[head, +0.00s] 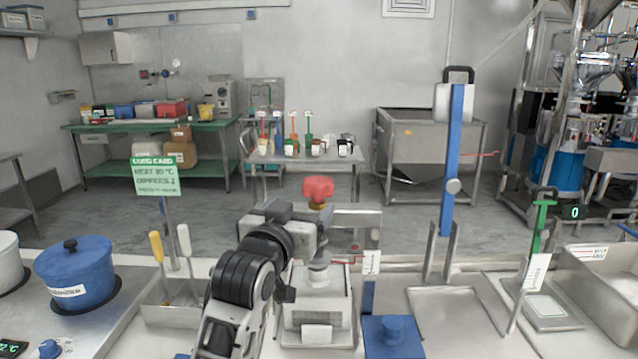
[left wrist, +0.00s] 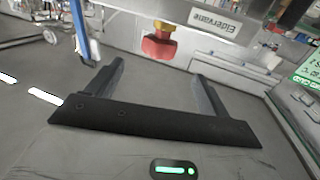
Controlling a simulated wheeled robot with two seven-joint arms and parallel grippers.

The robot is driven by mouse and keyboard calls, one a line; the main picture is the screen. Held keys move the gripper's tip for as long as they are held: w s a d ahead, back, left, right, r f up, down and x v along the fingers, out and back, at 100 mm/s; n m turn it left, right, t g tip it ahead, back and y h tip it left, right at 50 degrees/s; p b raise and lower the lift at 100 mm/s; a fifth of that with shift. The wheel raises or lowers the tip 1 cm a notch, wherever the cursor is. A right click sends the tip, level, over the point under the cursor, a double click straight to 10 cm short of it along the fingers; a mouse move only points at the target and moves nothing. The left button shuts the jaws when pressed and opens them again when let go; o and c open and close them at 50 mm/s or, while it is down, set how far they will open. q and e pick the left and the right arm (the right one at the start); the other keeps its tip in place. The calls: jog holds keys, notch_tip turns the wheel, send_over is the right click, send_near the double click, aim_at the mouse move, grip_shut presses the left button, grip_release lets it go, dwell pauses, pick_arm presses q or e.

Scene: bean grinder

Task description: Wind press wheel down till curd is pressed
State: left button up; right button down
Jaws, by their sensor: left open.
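The press wheel (head: 318,189) is a red lobed knob on a brass-coloured collar, at the top of the press in the middle of the head view. It also shows in the left wrist view (left wrist: 159,46), just beyond my fingertips and roughly centred between them. Below it stands the press's pale box-like body (head: 318,312) with a blank label and a metal spindle. My left gripper (head: 292,222) is beside the press just left of and below the wheel, partly hidden by my wrist. Its jaws (left wrist: 158,70) are open and empty, apart from the wheel. I cannot see curd clearly.
A blue lidded pot (head: 75,275) stands at left, beside a holder with yellow and white handles (head: 160,250). A blue upright lever (head: 452,160), a blue block (head: 393,337) and a metal tray (head: 455,310) stand right of the press. A sign (head: 157,177) rises at left.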

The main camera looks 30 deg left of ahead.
aim_at(313, 193)
pick_arm(q)
jog(key=w, duration=0.3)
jog(key=w+a+p, duration=0.1)
jog(key=w, duration=0.3)
jog(key=w+a, duration=0.1)
jog(key=w, duration=0.3)
jog(key=shift+p, duration=0.3)
jog(key=c, duration=1)
